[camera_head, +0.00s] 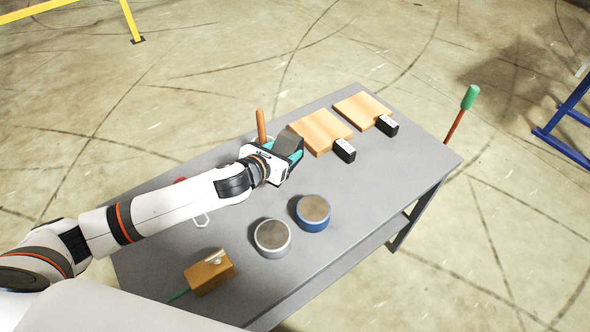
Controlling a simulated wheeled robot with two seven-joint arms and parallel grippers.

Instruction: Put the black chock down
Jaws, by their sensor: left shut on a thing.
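My left gripper (293,155) is over the far-left part of the grey table (362,208), left of the nearer wooden board. It is shut on a dark block, which I take to be the black chock (288,144); the gripper hides part of it. I cannot tell whether the block touches the tabletop. Two other black blocks with pale tops, one (344,150) and another (387,125), sit against the near ends of the wooden boards. My right gripper is not in view.
Two wooden boards, one (320,128) and another (361,108), lie at the far end. A brown handle (261,126) rises behind the gripper. A white-rimmed tin (272,238), a blue tin (313,212) and a tan block (210,273) stand nearer. The table's right part is clear.

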